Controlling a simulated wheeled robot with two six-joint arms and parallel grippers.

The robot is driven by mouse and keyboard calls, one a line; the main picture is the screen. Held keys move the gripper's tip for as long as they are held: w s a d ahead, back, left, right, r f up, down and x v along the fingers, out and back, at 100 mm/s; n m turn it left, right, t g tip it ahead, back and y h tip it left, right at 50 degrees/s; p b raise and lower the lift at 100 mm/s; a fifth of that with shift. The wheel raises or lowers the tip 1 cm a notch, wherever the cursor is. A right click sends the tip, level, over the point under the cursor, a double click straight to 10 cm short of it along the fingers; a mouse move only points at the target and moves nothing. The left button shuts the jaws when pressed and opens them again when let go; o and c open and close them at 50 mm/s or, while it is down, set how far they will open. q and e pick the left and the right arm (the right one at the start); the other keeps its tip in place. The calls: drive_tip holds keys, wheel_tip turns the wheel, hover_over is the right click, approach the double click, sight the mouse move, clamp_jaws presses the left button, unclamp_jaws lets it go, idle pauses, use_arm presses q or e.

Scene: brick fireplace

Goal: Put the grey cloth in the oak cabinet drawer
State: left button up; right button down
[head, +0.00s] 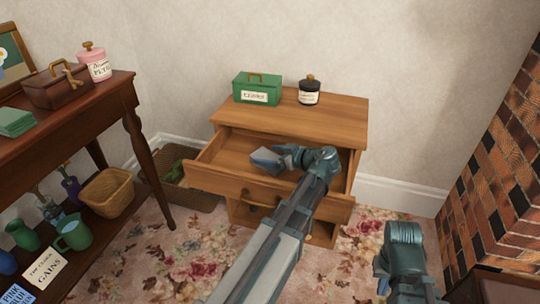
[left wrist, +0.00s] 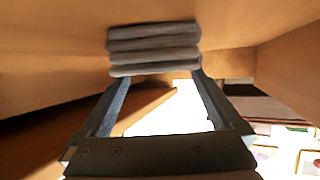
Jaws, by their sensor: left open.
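The grey cloth (left wrist: 154,45) is a folded, layered stack in the left wrist view, against a wooden surface of the drawer. The oak cabinet (head: 345,115) stands against the wall with its top drawer (head: 222,182) pulled out. My left gripper (head: 274,157) is over the open drawer. In the left wrist view its fingers (left wrist: 162,82) are spread apart, with the cloth just at their tips. In the head view a grey-blue shape lies at the gripper's end; cloth and fingers are hard to tell apart there. My right gripper (head: 392,275) is low at the right, its fingers unclear.
A green box (head: 257,90) and a dark jar (head: 309,91) stand on the cabinet top. A dark wooden table (head: 115,95) is at the left, with a wicker basket (head: 108,192) on its lower shelf. A brick fireplace (head: 500,175) is at the right. Flowered carpet lies in front.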

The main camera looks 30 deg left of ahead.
use_arm(q)
drive_tip(key=shift+r+p, duration=0.3)
drive_tip(key=shift+r, duration=0.1)
drive_tip(key=shift+r+p, duration=0.5)
drive_tip(key=p+v, duration=0.4)
drive_tip(key=v, duration=0.7)
drive_tip(key=shift+d, duration=0.45)
